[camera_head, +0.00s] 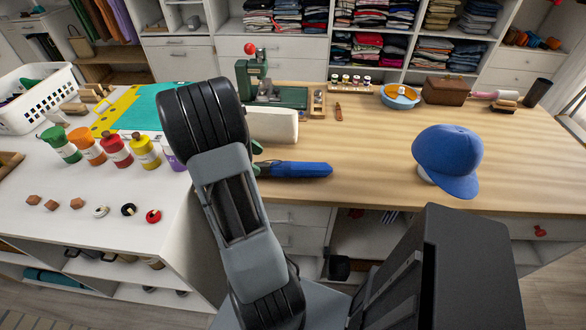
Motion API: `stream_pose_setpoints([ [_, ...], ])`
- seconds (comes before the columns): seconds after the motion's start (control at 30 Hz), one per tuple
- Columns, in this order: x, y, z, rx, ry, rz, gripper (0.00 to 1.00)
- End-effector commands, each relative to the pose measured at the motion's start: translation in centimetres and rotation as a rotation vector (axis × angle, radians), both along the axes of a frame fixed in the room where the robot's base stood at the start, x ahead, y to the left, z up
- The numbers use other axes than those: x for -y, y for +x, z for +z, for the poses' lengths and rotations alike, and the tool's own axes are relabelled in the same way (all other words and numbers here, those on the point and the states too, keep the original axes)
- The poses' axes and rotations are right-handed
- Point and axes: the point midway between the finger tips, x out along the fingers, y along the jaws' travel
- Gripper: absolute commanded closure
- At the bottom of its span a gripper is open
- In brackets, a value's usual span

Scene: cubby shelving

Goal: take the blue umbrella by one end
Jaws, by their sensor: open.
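The blue umbrella (302,170) lies folded on the wooden tabletop, its length running left to right in the picture. Its right end is in plain view; its left end is close beside my arm and partly hidden. My gripper (257,158) is mostly hidden behind my arm's black joint. Two small green tips, which look like its fingertips, show apart from each other at the umbrella's left end. They look open. I cannot tell whether they touch the umbrella.
A white block-like object (272,125) is just behind the umbrella. A blue cap (447,160) sits at right. Several bottles, one red (116,151), stand on the white counter (125,215). The wood between umbrella and cap is clear.

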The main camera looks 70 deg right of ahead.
Motion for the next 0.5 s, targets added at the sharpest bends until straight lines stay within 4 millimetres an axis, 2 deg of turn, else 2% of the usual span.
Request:
stream_pose_setpoints([
  [0.3, 0.9, -2.5, -2.6, -0.003, 0.003, -0.002, 0.19],
  [0.5, 1.2, -3.4, -3.7, -0.001, 0.002, -0.001, 0.19],
])
